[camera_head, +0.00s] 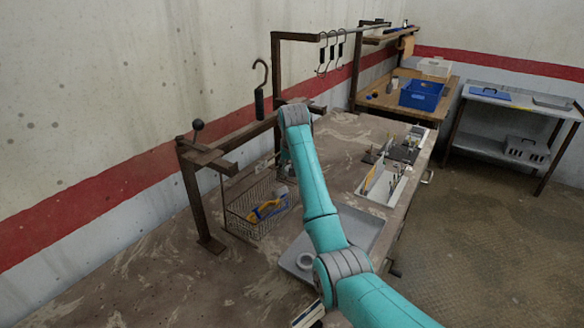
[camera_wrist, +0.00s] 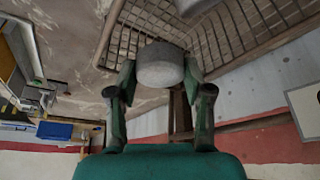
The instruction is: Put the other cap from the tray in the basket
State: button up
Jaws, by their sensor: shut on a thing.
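In the wrist view, my gripper (camera_wrist: 160,85) is shut on a grey round cap (camera_wrist: 160,66), held between both fingers. The wire basket (camera_wrist: 128,40) is beyond it, and a pale rounded thing (camera_wrist: 195,4) shows at the top edge. My gripper is mostly hidden behind my arm there. The grey tray (camera_head: 358,222) lies right of the basket.
Upright posts (camera_head: 200,200) and the rail stand close around the basket. Black hooks (camera_head: 260,95) hang nearby. A white organizer (camera_head: 384,184) stands at the bench's right side. The front left bench is clear.

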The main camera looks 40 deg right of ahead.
jog(key=shift+f, duration=0.6)
jog(key=o, duration=1.1)
jog(key=shift+c, duration=0.2)
jog(key=shift+r, duration=0.15)
